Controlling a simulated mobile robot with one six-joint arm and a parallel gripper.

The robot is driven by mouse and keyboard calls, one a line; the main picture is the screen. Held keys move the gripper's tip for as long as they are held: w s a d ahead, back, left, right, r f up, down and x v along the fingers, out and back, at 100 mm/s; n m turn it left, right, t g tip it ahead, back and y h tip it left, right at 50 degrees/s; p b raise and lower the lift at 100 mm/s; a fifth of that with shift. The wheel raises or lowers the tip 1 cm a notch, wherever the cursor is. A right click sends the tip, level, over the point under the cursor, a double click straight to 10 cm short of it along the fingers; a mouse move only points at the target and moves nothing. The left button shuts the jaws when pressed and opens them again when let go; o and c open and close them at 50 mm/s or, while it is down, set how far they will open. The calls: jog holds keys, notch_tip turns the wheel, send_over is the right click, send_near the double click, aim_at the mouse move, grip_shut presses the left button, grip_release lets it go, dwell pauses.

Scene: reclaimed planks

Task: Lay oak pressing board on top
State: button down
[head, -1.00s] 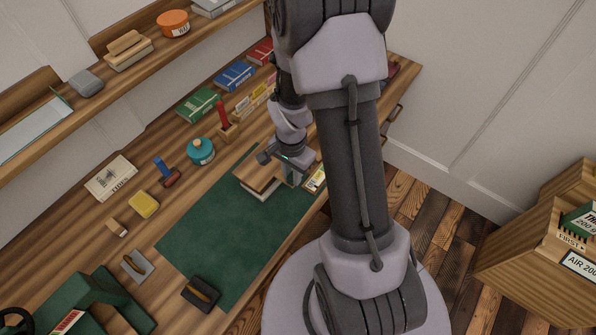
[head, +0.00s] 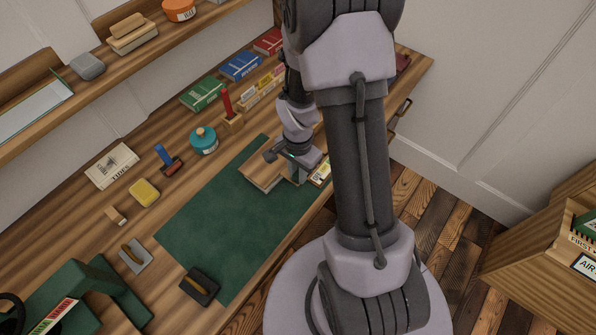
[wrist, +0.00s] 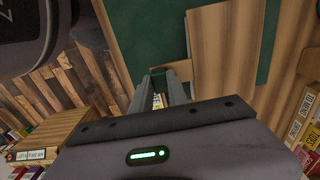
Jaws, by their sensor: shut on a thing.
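The oak pressing board (head: 262,171) is a flat light-brown wooden slab at the far right end of the green mat (head: 222,222). My gripper (head: 292,170) is at its right side, pointing down and shut on it. A pale edge shows under the board's near side in the head view; I cannot tell whether the board touches what lies under it. In the wrist view the board (wrist: 225,55) is a broad wooden face to the right of my gripper fingers (wrist: 166,90), over the green mat. The grip itself is partly hidden by my fingers.
A labelled item (head: 321,172) lies just right of my gripper. A dark handled block (head: 200,286) sits at the mat's near corner. The mat's middle is clear.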

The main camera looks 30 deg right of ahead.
jog(key=shift+f+b, duration=0.4)
jog(key=c, duration=1.2)
grip_release()
notch_tip(320, 180, up, 18)
jog(key=f+p, duration=0.1)
jog(key=p, duration=0.6)
jog(key=s+a+r+n+t+y+b, duration=0.2)
jog(key=s+a+r+n+t+b, duration=0.3)
jog(key=s+a+r+n, duration=0.4)
jog(key=s+a+r, duration=0.2)
jog(key=a+r, duration=0.3)
jog(key=shift+s+a+r+n+t+b, duration=0.15)
jog(key=shift+a+n+t+b, duration=0.15)
jog(key=shift+t, duration=0.1)
